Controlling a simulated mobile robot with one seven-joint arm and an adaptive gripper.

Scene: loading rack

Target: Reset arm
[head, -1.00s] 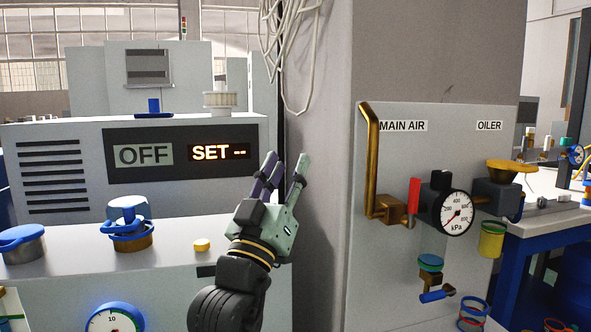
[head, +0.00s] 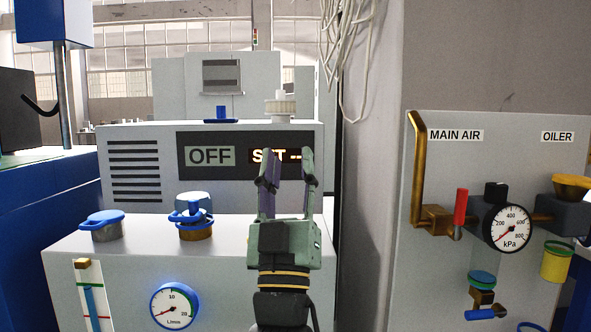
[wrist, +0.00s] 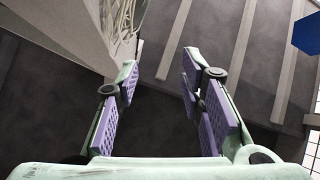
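My gripper (head: 288,170) points upward in the head view, in front of the grey machine with the OFF and SET display (head: 245,155). Its two fingers stand apart with nothing between them, and they cover part of the SET reading. In the wrist view my gripper (wrist: 158,85) also shows open and empty, with purple pads on both fingers. No held object is visible in either view.
A lower cabinet with blue-capped ports (head: 195,215) and an L/min dial (head: 175,306) is at left. A grey pillar (head: 385,150) stands right of the gripper. The MAIN AIR panel has a red-handled valve (head: 460,208) and a kPa gauge (head: 506,228).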

